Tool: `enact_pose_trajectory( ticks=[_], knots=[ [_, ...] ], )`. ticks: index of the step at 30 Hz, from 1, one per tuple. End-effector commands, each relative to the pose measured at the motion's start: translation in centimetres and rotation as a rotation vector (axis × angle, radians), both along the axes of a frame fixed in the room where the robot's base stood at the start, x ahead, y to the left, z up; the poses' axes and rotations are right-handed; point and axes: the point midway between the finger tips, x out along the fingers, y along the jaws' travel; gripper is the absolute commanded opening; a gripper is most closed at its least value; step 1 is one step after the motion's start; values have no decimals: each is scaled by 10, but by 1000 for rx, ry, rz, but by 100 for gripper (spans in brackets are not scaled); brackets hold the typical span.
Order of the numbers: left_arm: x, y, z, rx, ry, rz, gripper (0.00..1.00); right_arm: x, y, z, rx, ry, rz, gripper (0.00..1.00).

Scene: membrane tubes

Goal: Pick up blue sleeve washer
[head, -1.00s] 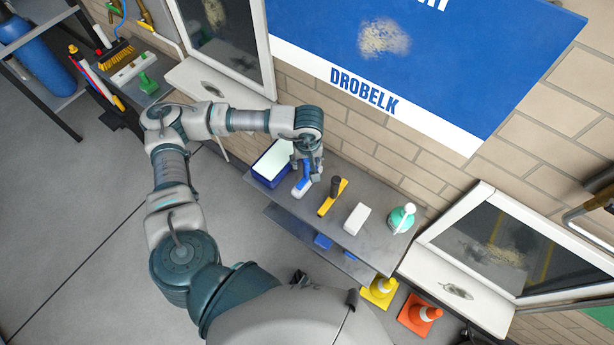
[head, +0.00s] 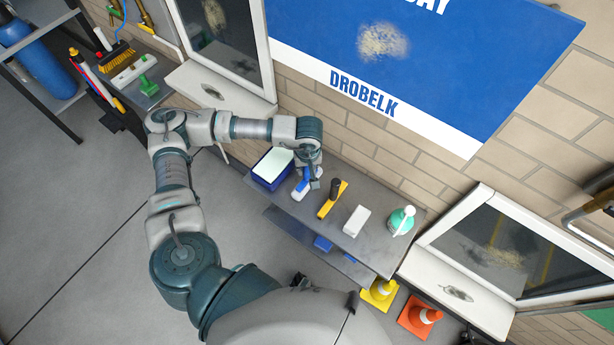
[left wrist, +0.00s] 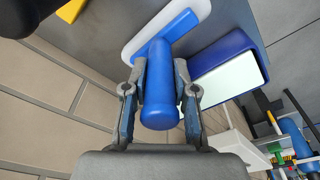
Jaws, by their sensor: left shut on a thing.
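The blue sleeve washer (left wrist: 160,85) has a thick blue handle joined to a blue bar on a white pad. In the left wrist view its handle lies between the fingers of my left gripper (left wrist: 160,103), which are shut on it. In the head view the washer (head: 301,189) is on the grey shelf, and my left gripper (head: 312,180) is over it from the wall side. The gripper partly hides the handle. I cannot tell whether the pad touches the shelf. My right gripper is not in view.
A blue box with a pale top (head: 273,167) stands left of the washer on the shelf (head: 322,222). A yellow tool with a black handle (head: 332,199), a white block (head: 356,220) and a teal bottle (head: 402,220) stand to the right. The brick wall is close behind.

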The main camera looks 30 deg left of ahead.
Motion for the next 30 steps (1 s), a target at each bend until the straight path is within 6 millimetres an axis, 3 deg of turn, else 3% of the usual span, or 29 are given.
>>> enact_pose_trajectory(
  ticks=[8, 15, 28, 30],
  knots=[
    [0, 0, 8, 0, 0, 1, 0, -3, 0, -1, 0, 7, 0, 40],
    [-3, -1, 37, -1, -1, -2, 0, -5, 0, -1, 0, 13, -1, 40],
    [-102, -12, 43, 0, 2, -4, 0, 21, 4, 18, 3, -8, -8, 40],
    [-109, -13, 47, 0, 1, 0, 0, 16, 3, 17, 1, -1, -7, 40]
  ],
)
